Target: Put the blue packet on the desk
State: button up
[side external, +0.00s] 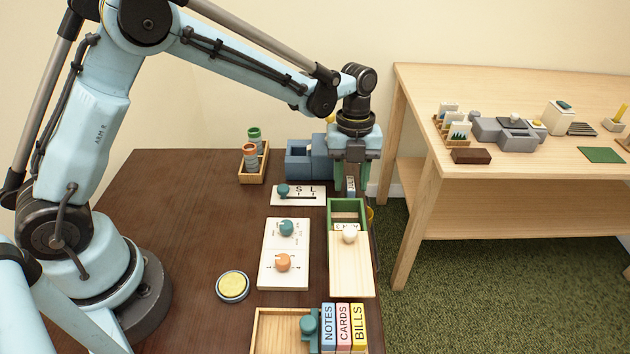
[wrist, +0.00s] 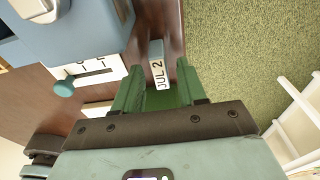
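A small packet (wrist: 157,74) with a light-blue end and a white label reading JUL 2 shows in the wrist view. Its label also shows in the side view (side external: 350,186), just above the far end of the green box (side external: 334,217). My gripper (side external: 350,178) points down there, one finger on each side of the packet, with gaps visible in the wrist view (wrist: 158,72). The packet's lower part is hidden. A blue block labelled NOTES (side external: 328,330) stands at the near edge. The dark brown desk (side external: 185,225) bears these things; a pale wooden table (side external: 480,185) stands at the right.
A blue-grey box (side external: 300,160) and an S L plate (side external: 298,196) are beside my gripper. A white knob board (side external: 270,254), a yellow-topped disc (side external: 233,287) and an open wooden tray (side external: 262,330) are nearer.

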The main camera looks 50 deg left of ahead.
aim_at(350, 178)
jog(key=shift+r, duration=0.1)
jog(key=s+a+r+n+t, duration=0.25)
jog(key=r+n, duration=0.35)
jog(key=r, duration=0.9)
jog(key=s+a+f+n+t, duration=0.1)
jog(key=s+a+n+t, duration=0.1)
jog(key=s+n, duration=0.4)
jog(key=s+a+f+n+t+y, duration=0.1)
jog(key=s+n, duration=0.5)
jog(key=n, duration=0.9)
jog(key=a+f+t, duration=0.1)
jog(key=a+t, duration=0.1)
jog(key=a, duration=0.1)
jog(key=shift+s+a+f+t, duration=0.15)
jog(key=shift+s+f+t, duration=0.15)
jog(key=shift+s+t, duration=0.1)
